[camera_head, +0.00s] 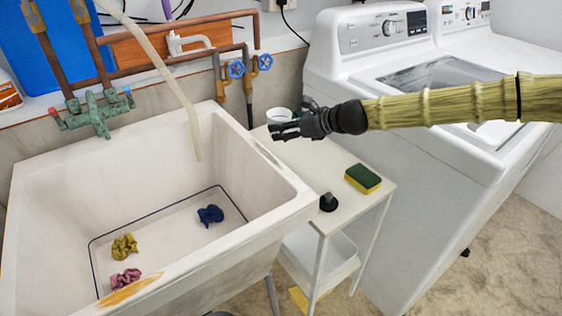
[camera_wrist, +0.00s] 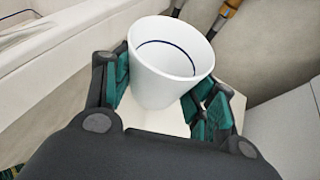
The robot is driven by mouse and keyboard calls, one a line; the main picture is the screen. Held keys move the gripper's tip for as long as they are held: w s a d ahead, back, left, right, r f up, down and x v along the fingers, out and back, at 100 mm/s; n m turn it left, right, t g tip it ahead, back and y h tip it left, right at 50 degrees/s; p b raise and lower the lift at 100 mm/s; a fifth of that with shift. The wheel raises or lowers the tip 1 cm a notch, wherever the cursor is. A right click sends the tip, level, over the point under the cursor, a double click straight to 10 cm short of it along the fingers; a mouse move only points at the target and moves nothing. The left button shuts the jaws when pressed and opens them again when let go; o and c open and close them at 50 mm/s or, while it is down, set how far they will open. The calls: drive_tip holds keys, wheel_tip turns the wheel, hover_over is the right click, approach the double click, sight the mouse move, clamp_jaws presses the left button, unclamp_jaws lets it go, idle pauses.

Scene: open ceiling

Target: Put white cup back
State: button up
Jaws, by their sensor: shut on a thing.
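A white cup (camera_wrist: 165,85) with a dark line inside it stands upright, or nearly so, between the fingers of my gripper (camera_wrist: 163,98) in the wrist view. The teal finger pads are on both sides of it. In the head view the cup (camera_head: 279,116) shows small behind my gripper (camera_head: 280,131), over the far end of the narrow white side table (camera_head: 335,217). My gripper is shut on the cup. Whether the cup's base touches the table top is hidden.
A green and yellow sponge (camera_head: 363,179) and a small black object (camera_head: 328,202) sit on the table's near part. A white sink (camera_head: 60,200) with crumpled cloths inside is on the left. A white washing machine (camera_head: 400,170) stands close on the right. Pipes with blue valves (camera_head: 236,69) are behind.

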sight(285, 162)
drive_tip(key=shift+f+b, duration=0.4)
drive_tip(key=shift+f, duration=4.5)
drive_tip(key=shift+f, duration=0.15)
drive_tip(key=o, duration=1)
drive_tip(key=shift+o, duration=0.2)
drive_tip(key=shift+d+r, duration=0.15)
drive_tip(key=shift+r, duration=0.1)
drive_tip(key=v, duration=1.1)
drive_tip(key=shift+s+d+r+p, duration=0.2)
drive_tip(key=shift+s+d+p, duration=0.1)
drive_tip(key=shift+p, duration=0.1)
drive_tip(key=shift+r, duration=0.1)
